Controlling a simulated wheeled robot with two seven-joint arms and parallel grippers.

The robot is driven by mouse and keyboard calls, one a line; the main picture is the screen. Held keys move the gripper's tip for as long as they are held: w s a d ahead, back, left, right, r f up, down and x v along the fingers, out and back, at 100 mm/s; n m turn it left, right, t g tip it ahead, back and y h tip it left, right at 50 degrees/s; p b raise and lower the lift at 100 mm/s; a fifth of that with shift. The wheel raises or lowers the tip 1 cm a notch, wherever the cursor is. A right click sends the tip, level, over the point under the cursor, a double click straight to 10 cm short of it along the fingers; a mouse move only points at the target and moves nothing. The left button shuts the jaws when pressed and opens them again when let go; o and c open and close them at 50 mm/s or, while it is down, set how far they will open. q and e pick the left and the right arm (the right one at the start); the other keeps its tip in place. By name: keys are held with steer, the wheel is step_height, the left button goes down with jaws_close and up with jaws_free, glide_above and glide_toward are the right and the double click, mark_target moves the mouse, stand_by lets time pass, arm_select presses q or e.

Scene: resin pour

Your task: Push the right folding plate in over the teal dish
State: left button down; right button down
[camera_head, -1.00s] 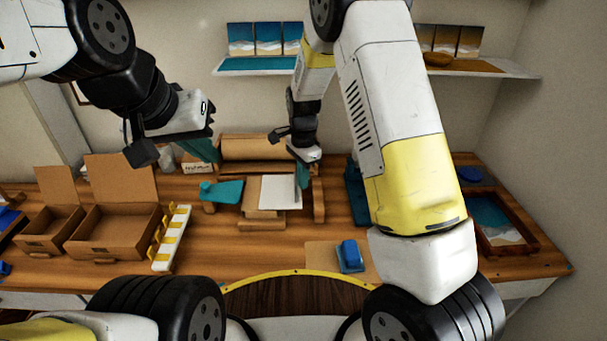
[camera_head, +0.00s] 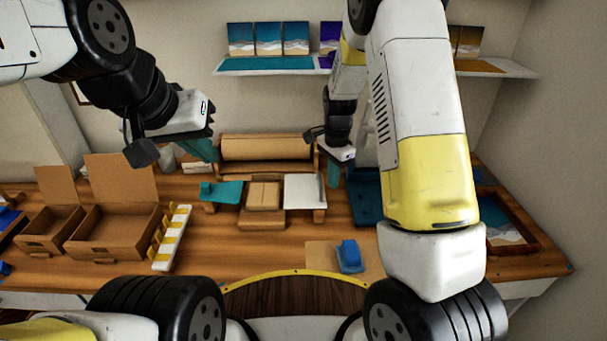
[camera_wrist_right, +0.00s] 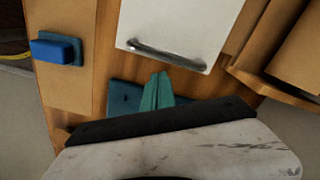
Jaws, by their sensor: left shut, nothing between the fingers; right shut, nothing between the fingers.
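The right folding plate (camera_head: 303,190) is a white flat panel lying out to the right of the centre block. In the right wrist view the white plate (camera_wrist_right: 190,25) has a metal bar handle along its near edge. The centre block (camera_head: 263,194) is brown, with a seam on top; no dish can be made out on it. A teal plate (camera_head: 222,191) lies left of the block. My right gripper (camera_head: 333,174) is shut and empty, just beyond the plate's handle edge; its teal fingertips (camera_wrist_right: 160,76) appear close to the bar. My left gripper (camera_head: 214,158) is shut and empty above the teal plate.
A dark teal stand (camera_head: 366,203) is right of the plate, near my right gripper. A blue block (camera_head: 349,254) is in front. Cardboard boxes (camera_head: 112,228) and a white-and-yellow rack (camera_head: 172,238) stand at left. A brown roll (camera_head: 266,148) is behind.

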step_height(320, 180, up, 10)
stand_by(0.7)
